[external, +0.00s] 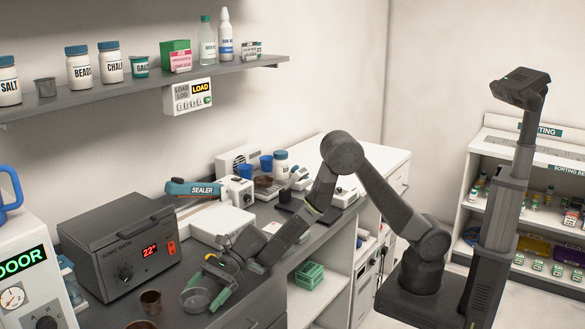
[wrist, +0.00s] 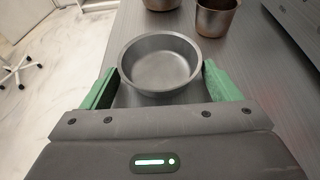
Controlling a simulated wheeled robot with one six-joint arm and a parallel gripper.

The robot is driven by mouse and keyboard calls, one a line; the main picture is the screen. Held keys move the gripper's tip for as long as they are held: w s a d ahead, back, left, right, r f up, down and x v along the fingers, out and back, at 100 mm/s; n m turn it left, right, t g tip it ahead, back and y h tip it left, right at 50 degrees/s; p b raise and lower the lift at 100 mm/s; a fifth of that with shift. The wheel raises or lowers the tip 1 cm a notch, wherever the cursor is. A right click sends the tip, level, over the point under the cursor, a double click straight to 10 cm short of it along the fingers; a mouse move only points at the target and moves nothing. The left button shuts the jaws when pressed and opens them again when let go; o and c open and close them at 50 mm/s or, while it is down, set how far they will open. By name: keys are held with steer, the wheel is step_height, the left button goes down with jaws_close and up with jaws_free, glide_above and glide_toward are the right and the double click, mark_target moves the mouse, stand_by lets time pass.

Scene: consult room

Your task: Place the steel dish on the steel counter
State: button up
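The steel dish (wrist: 160,64) is a round, empty grey bowl in the wrist view, upright and level. The green fingers of my gripper (wrist: 160,75) lie against its left and right sides, so the gripper looks shut on it. In the external view the dish (external: 196,300) shows between the fingertips of my gripper (external: 208,289), low over the front part of the dark steel counter (external: 245,297). The bare counter top (wrist: 250,62) also shows in the wrist view. I cannot tell whether the dish touches the counter.
A brown cup (external: 151,302) stands left of the dish, with another brown vessel (external: 141,325) nearer the camera. The sonic bath (external: 118,250) stands behind them. A white box (external: 222,222) and the sealer (external: 194,188) are farther back. The counter's front edge is close to the dish.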

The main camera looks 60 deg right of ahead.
steer(key=shift+o, duration=0.5)
steer(key=shift+s+d+f, duration=0.15)
steer(key=shift+d+f, duration=0.05)
steer(key=shift+f, duration=0.65)
steer(key=shift+r, duration=0.15)
steer(key=shift+r+p, duration=0.5)
steer(key=shift+p, duration=0.6)
steer(key=shift+d+r, duration=0.1)
steer(key=shift+r, duration=0.05)
steer(key=v, duration=0.4)
steer(key=b+v, duration=0.1)
steer(key=v, duration=0.6)
steer(key=shift+d+r+b, duration=0.15)
steer(key=shift+r+b, duration=0.2)
steer(key=shift+r, duration=0.05)
steer(key=x, duration=0.6)
steer(key=p+x, duration=0.1)
steer(key=x, duration=0.5)
steer(key=shift+f, duration=0.25)
